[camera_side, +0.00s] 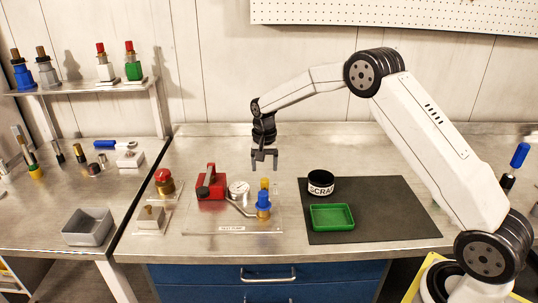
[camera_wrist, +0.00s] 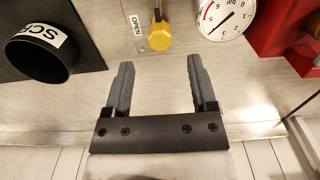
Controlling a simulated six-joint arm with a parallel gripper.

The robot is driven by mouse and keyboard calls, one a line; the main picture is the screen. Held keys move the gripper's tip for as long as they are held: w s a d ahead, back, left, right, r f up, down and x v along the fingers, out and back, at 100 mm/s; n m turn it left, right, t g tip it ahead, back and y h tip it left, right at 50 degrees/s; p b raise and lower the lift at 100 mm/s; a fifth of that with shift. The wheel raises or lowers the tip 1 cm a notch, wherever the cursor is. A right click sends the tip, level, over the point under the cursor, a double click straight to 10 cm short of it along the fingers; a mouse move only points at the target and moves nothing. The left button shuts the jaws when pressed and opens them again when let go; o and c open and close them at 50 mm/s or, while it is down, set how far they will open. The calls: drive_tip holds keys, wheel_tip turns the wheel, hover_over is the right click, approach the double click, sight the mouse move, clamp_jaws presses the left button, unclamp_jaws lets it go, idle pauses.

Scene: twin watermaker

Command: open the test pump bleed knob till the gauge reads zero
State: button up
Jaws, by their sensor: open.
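The test pump (camera_side: 210,187) is a red unit on a clear base plate, also partly seen at the upper right of the wrist view (camera_wrist: 285,25). Its round white gauge (camera_side: 239,188) is beside it; in the wrist view the gauge (camera_wrist: 228,17) has a dark needle pointing to the lower left, off the upright; I cannot read the exact value. A yellow knob (camera_side: 264,184) tops a blue fitting (camera_side: 263,201); the knob (camera_wrist: 160,37) has an OPEN label beside it. My gripper (camera_side: 264,168) is open and empty above the knob, apart from it. Its fingers (camera_wrist: 160,66) point toward the knob.
A black SCRAP cup (camera_side: 320,183) and a green tray (camera_side: 332,217) stand on a dark mat (camera_side: 400,215) to the right. A red-topped part (camera_side: 164,181) and a small block (camera_side: 151,217) stand left of the pump. The bench behind is clear.

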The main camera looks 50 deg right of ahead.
sight(265, 179)
drive_tip(key=shift+f, duration=2.65)
drive_tip(key=shift+c, duration=0.2)
clamp_jaws()
